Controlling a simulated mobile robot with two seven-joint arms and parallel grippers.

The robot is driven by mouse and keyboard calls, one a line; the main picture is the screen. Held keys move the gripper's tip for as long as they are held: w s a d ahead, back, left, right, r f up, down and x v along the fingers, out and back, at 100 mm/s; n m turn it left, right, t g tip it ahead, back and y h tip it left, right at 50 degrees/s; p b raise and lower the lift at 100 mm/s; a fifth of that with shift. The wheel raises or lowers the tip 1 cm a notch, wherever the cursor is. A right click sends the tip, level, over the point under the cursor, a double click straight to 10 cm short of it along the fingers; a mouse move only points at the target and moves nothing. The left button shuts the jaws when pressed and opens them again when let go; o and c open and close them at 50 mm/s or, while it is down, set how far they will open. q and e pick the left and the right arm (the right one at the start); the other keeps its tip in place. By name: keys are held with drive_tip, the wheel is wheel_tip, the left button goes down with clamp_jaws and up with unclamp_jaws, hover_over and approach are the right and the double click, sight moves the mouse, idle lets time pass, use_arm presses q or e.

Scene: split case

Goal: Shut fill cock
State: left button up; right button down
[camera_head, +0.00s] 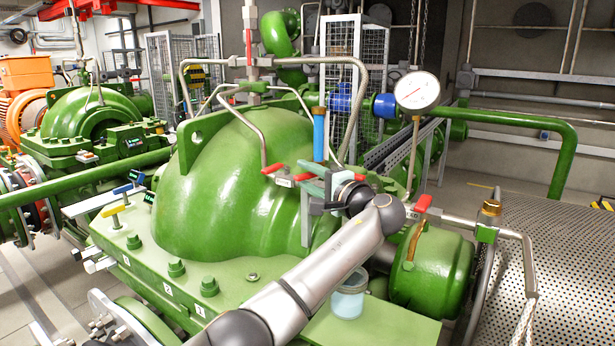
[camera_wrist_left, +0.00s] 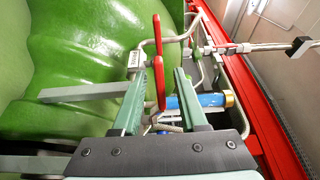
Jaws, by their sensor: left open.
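A red cock lever (camera_wrist_left: 158,62) stands upright in the left wrist view, in line with the gap between my left gripper's fingers (camera_wrist_left: 157,84). It is attached to thin steel piping beside the green pump casing, with a small label plate (camera_wrist_left: 134,60) that I cannot read. In the head view my left gripper (camera_head: 312,188) is at the casing's right side, near red levers (camera_head: 273,168) on the piping. The fingers are open, and I cannot tell whether either touches the lever. I cannot tell from the labels which cock is the fill cock. My right gripper is not seen.
The green pump casing (camera_head: 235,190) fills the middle. A blue cylinder (camera_head: 319,132) stands close behind my left gripper. A pressure gauge (camera_head: 417,91) and another red lever (camera_head: 423,203) are to the right. A jar (camera_head: 349,298) stands below my forearm.

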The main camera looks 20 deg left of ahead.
use_arm(q)
drive_tip(key=b+v, duration=0.3)
drive_tip(key=v, duration=0.9)
drive_tip(key=shift+s+d, duration=0.2)
drive_tip(key=shift+c, duration=0.4)
